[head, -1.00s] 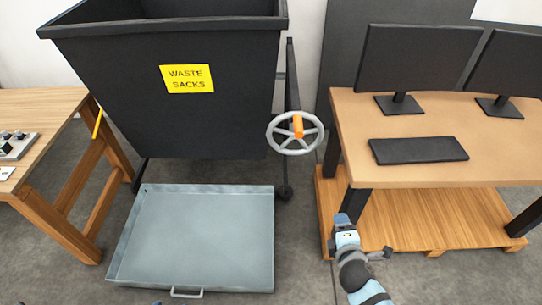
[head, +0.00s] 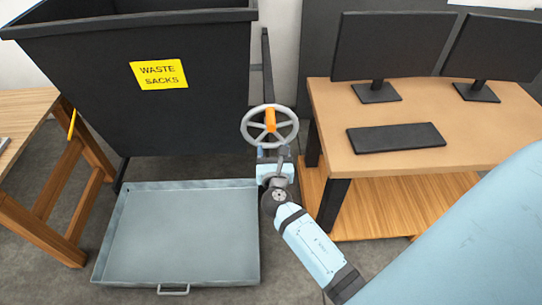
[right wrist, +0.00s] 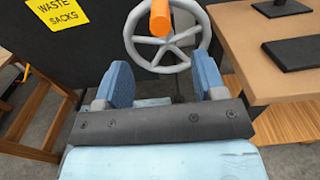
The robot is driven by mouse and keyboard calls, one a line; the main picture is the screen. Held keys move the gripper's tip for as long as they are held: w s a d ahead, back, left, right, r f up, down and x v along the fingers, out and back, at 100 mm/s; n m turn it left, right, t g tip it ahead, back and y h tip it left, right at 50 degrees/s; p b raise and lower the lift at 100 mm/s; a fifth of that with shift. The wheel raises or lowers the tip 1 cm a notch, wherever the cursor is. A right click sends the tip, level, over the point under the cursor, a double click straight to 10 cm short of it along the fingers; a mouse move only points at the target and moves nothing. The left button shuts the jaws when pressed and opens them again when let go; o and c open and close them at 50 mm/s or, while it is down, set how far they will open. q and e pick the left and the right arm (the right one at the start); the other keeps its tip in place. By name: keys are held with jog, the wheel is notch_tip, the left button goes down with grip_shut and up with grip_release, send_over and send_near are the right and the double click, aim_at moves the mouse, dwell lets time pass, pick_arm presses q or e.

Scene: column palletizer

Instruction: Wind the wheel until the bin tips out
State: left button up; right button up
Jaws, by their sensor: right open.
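The grey spoked wheel (head: 270,128) with an orange handle knob (head: 270,120) is mounted at the right side of the black bin (head: 90,110). The bin carries a yellow "WASTE SACKS" label (head: 158,75) and stands upright. My right gripper (head: 273,154) is just below the wheel in the head view. In the right wrist view its two blue fingers (right wrist: 160,85) are spread apart with nothing between them, and the wheel (right wrist: 150,50) and orange knob (right wrist: 160,18) lie beyond them. My left gripper is not in view.
A grey metal tray (head: 180,235) lies on the floor in front of the bin. A wooden desk (head: 420,150) with monitors and a keyboard (head: 396,138) stands close on the right. A wooden table (head: 45,190) stands at left.

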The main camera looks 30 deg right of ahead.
aim_at(271, 122)
jog(key=x, duration=1.3)
jog(key=c, duration=1.1)
